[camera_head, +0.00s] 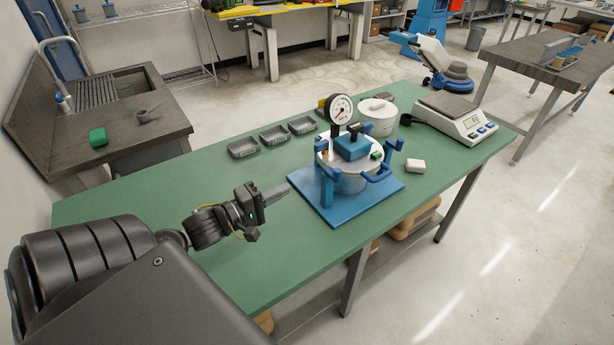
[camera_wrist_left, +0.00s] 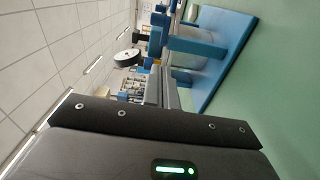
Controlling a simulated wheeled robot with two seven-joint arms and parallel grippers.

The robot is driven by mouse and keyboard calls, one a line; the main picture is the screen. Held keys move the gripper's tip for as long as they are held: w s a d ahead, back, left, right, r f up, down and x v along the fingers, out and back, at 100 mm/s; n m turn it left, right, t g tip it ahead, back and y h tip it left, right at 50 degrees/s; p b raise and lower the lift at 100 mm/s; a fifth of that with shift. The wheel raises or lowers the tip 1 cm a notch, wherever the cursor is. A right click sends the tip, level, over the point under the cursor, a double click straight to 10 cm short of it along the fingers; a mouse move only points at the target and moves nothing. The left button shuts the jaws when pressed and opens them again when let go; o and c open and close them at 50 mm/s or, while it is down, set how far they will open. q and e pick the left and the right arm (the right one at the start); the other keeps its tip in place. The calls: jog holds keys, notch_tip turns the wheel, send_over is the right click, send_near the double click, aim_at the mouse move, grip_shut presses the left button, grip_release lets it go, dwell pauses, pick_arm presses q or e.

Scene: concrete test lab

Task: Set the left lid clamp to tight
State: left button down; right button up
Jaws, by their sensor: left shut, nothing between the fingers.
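The test vessel (camera_head: 350,182) is a round metal pot with a lid, on a blue base plate (camera_head: 312,200) on the green table. A blue clamp (camera_head: 326,178) stands at its left side, and another blue clamp (camera_head: 391,150) stands at its right. I cannot tell the left clamp's setting. My left gripper (camera_head: 281,191) is shut and empty, a short way left of the base plate and apart from the clamp. In the left wrist view the shut fingers (camera_wrist_left: 167,88) point toward blue clamp parts (camera_wrist_left: 196,47). My right gripper is not in view.
A pressure gauge (camera_head: 341,109) rises above the lid. Several grey trays (camera_head: 274,135) lie behind. The table's left part (camera_head: 150,195) is clear.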

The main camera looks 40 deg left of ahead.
pick_arm(q)
jog(key=shift+s+a+r+h, duration=0.15)
jog(key=shift+s+a+r, duration=0.2)
jog(key=shift+s, duration=0.15)
jog(key=shift+s+a+r+h, duration=0.15)
jog(key=shift+s+a+r, duration=0.2)
jog(key=shift+s, duration=0.1)
jog(key=d+p+x, duration=0.2)
jog(key=x, duration=1.1)
jog(key=shift+s+d, duration=0.35)
jog(key=shift+s, duration=0.05)
jog(key=shift+d, duration=0.1)
